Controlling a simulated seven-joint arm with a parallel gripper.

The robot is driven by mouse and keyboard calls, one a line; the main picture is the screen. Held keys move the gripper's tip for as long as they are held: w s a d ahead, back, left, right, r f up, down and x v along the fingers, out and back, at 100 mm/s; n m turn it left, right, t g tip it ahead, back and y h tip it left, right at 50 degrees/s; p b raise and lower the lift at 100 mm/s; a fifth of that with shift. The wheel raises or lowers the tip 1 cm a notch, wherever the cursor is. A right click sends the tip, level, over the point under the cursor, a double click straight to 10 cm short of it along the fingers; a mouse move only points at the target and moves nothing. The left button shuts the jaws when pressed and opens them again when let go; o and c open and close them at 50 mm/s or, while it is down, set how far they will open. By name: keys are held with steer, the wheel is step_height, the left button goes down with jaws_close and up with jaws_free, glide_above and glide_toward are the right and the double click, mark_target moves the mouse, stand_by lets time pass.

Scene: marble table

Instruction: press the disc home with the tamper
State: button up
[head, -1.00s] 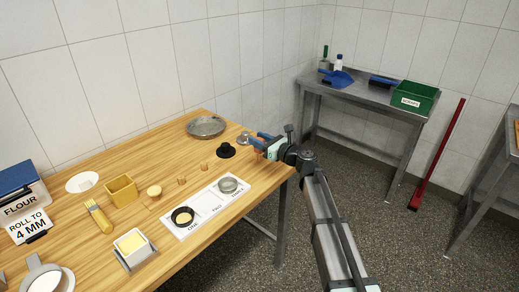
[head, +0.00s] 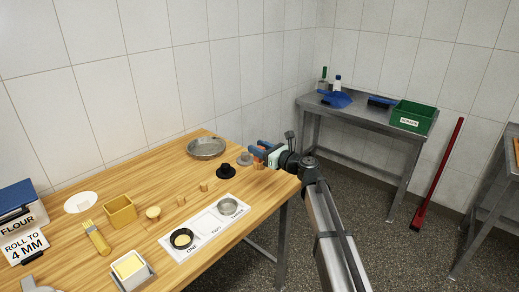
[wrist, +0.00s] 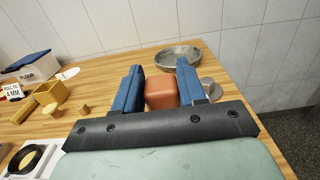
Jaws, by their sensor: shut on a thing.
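My gripper (head: 258,155), with blue fingers, is at the table's far right corner. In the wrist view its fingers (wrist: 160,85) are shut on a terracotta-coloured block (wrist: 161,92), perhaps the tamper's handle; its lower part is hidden. A grey round piece (head: 245,158) is close beside the fingers; I cannot tell if it joins the block. A black ring (head: 182,239) with a pale disc (head: 182,240) inside sits at ONE on the white card (head: 206,232). A metal ring (head: 228,207) sits at THREE, and TWO is bare. How deep the disc sits is too small to tell.
A black hat-shaped piece (head: 228,171) stands left of my gripper, and a metal pan (head: 206,147) behind. The table's right edge is close.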

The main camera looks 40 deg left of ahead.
steer(key=shift+c, duration=1.4)
steer(key=shift+s+a, duration=0.25)
steer(key=shift+s, duration=0.05)
steer(key=s+a+f+n+g, duration=0.2)
steer(key=s+a+g, duration=0.15)
steer(key=s, duration=0.75)
steer(key=s+a+f+n+g, duration=0.1)
steer(key=s+a+f+g, duration=0.2)
steer(key=s, duration=0.7)
steer(key=s+d+n+g+h, duration=0.2)
steer(key=s+d+n+g, duration=0.1)
steer(key=s, duration=0.4)
steer(key=s+d+n+g+h, duration=0.3)
steer(key=s, duration=0.4)
steer(key=shift+d+f, duration=0.35)
steer(key=shift+d, duration=0.05)
